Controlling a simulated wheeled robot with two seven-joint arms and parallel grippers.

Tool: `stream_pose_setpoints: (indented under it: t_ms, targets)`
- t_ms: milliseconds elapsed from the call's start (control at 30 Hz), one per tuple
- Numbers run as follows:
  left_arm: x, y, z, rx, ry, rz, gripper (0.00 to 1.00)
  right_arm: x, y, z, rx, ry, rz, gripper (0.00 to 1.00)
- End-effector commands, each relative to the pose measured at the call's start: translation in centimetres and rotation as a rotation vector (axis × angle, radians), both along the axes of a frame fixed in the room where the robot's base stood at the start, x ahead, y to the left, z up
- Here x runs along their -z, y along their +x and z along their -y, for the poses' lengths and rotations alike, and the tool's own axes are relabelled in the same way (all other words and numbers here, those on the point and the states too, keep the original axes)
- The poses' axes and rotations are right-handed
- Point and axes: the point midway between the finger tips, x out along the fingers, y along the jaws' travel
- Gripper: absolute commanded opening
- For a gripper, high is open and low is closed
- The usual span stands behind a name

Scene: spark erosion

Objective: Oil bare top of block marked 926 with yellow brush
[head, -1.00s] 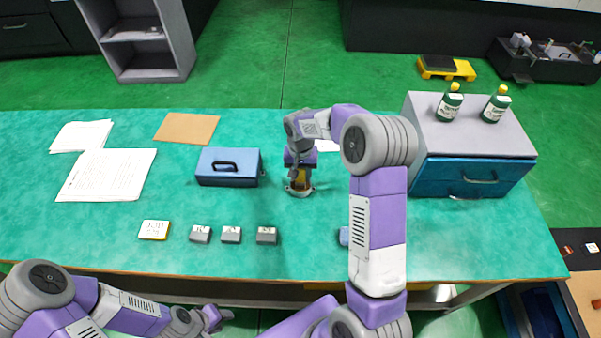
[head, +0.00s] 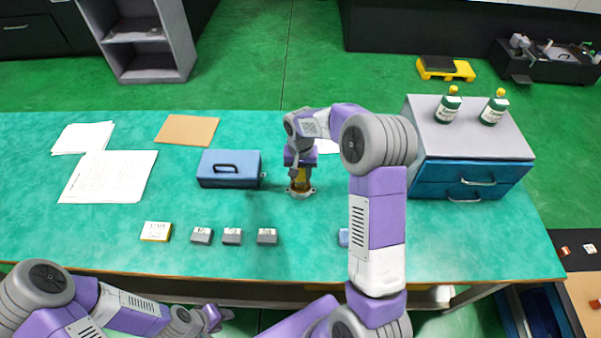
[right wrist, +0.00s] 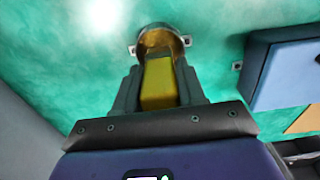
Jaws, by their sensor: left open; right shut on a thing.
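My right gripper (right wrist: 160,88) is shut on the yellow brush (right wrist: 158,85). The brush points down into a round metal cup (right wrist: 143,43) fixed to the table; its lower end is hidden inside the cup. In the head view the cup (head: 300,192) stands right of the blue box, below my right gripper (head: 300,172). Three grey blocks, at left (head: 202,235), middle (head: 232,236) and right (head: 267,236), stand in a row near the front edge. Their top markings are too small to read, so I cannot tell which is 926. My left gripper (head: 215,317) is open, off the table's front edge.
A blue box with a handle (head: 229,170) sits behind the blocks. A yellow-edged labelled piece (head: 156,231) lies left of them. A small blue object (head: 344,237) is partly behind my right arm. A drawer cabinet (head: 470,147) with two green bottles stands at the right.

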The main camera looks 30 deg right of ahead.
Motion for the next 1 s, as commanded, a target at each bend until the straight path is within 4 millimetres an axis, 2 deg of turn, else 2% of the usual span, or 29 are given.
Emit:
stream_pose_setpoints:
  t_ms: [33,600,1000]
  targets:
    - [-0.6,0.0,0.0,0.000,0.000,0.000,0.43,-0.8,0.0,0.0,0.000,-0.001,0.001,0.10]
    - [-4.0,0.0,0.0,0.000,0.000,0.000,0.43,-5.3,0.1,0.0,0.000,0.000,0.002,0.10]
    - [-4.0,0.0,0.0,0.000,0.000,0.000,0.43,-5.3,0.0,0.0,0.000,0.000,0.001,0.10]
